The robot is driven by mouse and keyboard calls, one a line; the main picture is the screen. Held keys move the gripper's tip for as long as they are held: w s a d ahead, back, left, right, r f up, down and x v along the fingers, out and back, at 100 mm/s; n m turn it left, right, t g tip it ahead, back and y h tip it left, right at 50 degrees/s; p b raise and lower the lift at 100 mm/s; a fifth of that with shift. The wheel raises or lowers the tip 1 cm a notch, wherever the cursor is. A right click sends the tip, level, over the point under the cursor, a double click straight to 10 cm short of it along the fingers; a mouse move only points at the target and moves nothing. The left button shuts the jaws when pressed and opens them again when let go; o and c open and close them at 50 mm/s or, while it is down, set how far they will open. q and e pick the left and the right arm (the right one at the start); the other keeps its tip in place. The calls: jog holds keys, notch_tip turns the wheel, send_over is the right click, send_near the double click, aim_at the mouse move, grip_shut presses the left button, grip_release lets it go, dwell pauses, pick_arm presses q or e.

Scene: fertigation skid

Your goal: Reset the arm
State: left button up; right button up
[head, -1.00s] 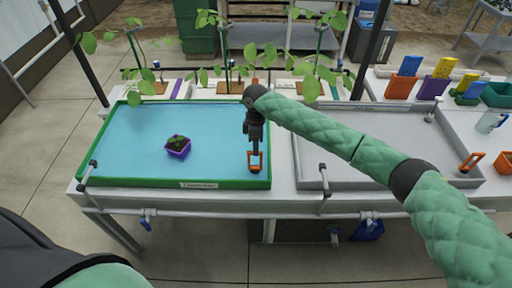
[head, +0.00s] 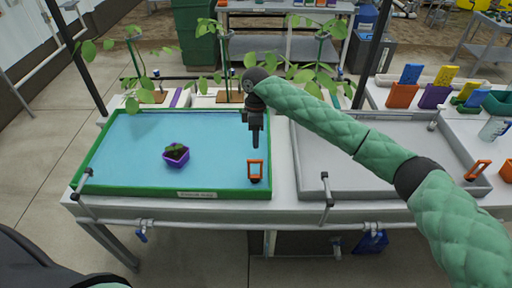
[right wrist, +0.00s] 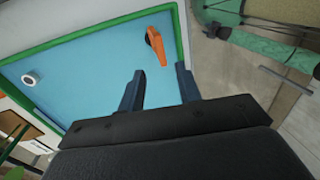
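My right arm reaches in from the right in the head view. My right gripper (head: 255,142) points down over the right part of the blue-floored tray with a green rim (head: 130,188). In the right wrist view the gripper's two fingers (right wrist: 161,88) stand apart with nothing between them. An orange handle (head: 255,162) at the tray's front right corner lies just below the gripper, apart from it. The handle also shows beyond the fingers in the right wrist view (right wrist: 155,45). My left gripper is out of view; only a piece of my left side shows at the lower left.
A purple pot with a small plant (head: 176,157) stands in the blue tray. A grey tray (head: 310,165) lies to the right, partly under my right arm, with another orange handle (head: 478,170). Tall seedlings (head: 225,60) stand behind. Colored bins (head: 402,95) stand at the back right.

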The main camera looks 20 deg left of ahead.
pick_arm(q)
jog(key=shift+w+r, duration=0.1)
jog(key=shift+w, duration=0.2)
pick_arm(e)
jog(key=shift+r, duration=0.3)
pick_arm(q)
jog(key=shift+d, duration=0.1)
